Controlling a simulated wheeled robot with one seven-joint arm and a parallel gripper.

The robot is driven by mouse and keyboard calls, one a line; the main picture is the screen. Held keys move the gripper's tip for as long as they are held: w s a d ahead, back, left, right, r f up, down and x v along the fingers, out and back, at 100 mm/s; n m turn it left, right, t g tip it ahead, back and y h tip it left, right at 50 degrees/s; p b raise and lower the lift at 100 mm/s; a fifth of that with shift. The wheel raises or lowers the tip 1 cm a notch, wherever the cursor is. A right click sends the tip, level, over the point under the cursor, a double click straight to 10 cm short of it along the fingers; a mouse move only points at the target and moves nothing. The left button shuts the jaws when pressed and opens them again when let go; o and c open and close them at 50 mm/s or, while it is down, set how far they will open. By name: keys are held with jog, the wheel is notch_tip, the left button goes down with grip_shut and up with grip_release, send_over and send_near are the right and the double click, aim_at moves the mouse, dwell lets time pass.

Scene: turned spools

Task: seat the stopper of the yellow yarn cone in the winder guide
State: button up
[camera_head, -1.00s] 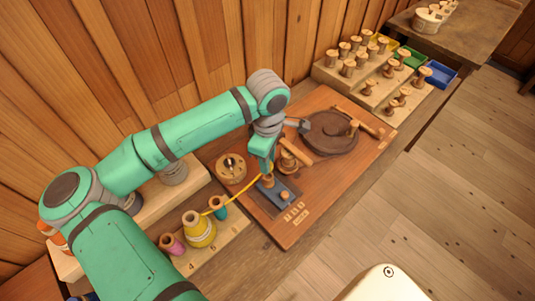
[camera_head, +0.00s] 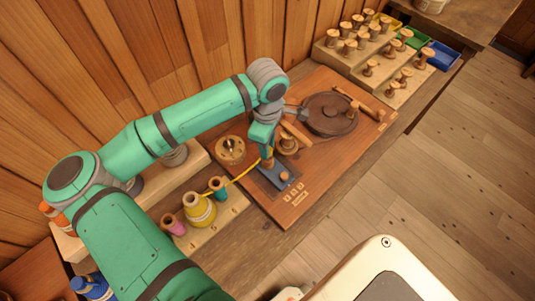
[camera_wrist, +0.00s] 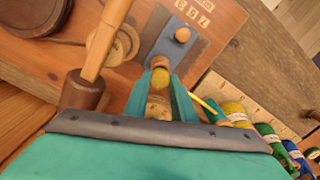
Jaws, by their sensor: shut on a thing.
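The yellow yarn cone (camera_head: 201,210) stands on a pale numbered rack, left of the winder board. A yellow strand (camera_head: 243,176) runs from it to my gripper (camera_head: 267,158). My gripper, also in the wrist view (camera_wrist: 160,95), is shut on the wooden stopper (camera_wrist: 158,105), which has a yellow part between the fingers. The winder guide is a blue plate (camera_head: 279,179) with a round wooden knob (camera_wrist: 183,34) at its outer end. The stopper is at the plate's inner end. The fingers hide its lower part, and I cannot tell how deep it sits.
Pink (camera_head: 172,224) and teal (camera_head: 218,188) cones flank the yellow one. Racks of spools and coloured bins are at the back right. The board's front right is clear.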

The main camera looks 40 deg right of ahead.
jog(key=shift+f, duration=0.15)
jog(key=shift+f, duration=0.85)
jog(key=o, duration=1.5)
jog(key=shift+r, duration=4.5)
